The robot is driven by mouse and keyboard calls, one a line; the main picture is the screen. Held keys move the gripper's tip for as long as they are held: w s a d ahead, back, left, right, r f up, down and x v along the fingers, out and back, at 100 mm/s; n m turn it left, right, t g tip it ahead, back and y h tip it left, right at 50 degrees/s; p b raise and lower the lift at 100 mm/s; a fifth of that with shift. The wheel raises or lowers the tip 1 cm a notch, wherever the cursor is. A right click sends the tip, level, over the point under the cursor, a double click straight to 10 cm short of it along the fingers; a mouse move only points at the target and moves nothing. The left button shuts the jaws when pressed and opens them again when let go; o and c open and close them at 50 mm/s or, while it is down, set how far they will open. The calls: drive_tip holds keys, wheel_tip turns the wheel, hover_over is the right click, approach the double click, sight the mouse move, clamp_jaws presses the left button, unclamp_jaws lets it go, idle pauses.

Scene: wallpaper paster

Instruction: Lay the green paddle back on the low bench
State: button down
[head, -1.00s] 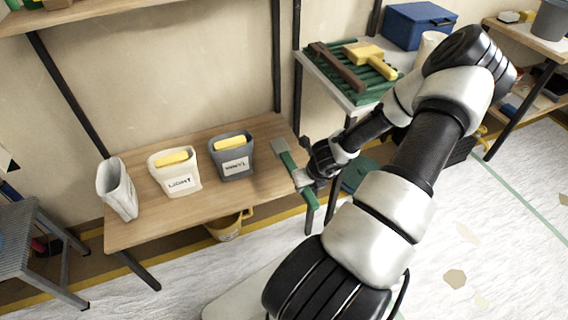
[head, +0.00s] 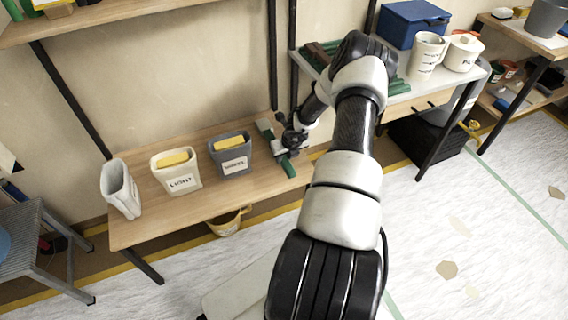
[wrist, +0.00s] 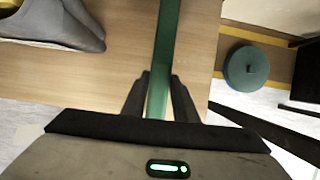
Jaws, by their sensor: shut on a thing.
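My gripper (head: 293,138) is at the right end of the low bench (head: 205,200). It is shut on the green paddle (head: 288,166), whose pale head shows left of my gripper and whose green end points to the bench's front edge. In the wrist view, the paddle (wrist: 167,40) runs straight up from between my two fingers (wrist: 159,95), with the bench's wood (wrist: 115,75) behind it. The paddle is over the bench or on it; I cannot tell whether it touches. My gripper hides its middle.
On the bench, left of the paddle, stand a grey bin (head: 232,160), a cream bin labelled LIGHT (head: 181,184) and a whitish bin (head: 120,190). Black posts rise behind the bench. A white-topped table (head: 455,78) stands right. A round teal object (wrist: 246,69) lies below the bench's edge.

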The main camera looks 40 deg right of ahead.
wheel_tip(320, 180, down, 4)
drive_tip(key=shift+w+r+b, duration=0.1)
drive_tip(key=shift+b, duration=0.7)
drive_tip(key=shift+w+f, duration=0.1)
drive_tip(key=shift+f, duration=0.2)
drive_tip(key=c, duration=1.4)
unclamp_jaws()
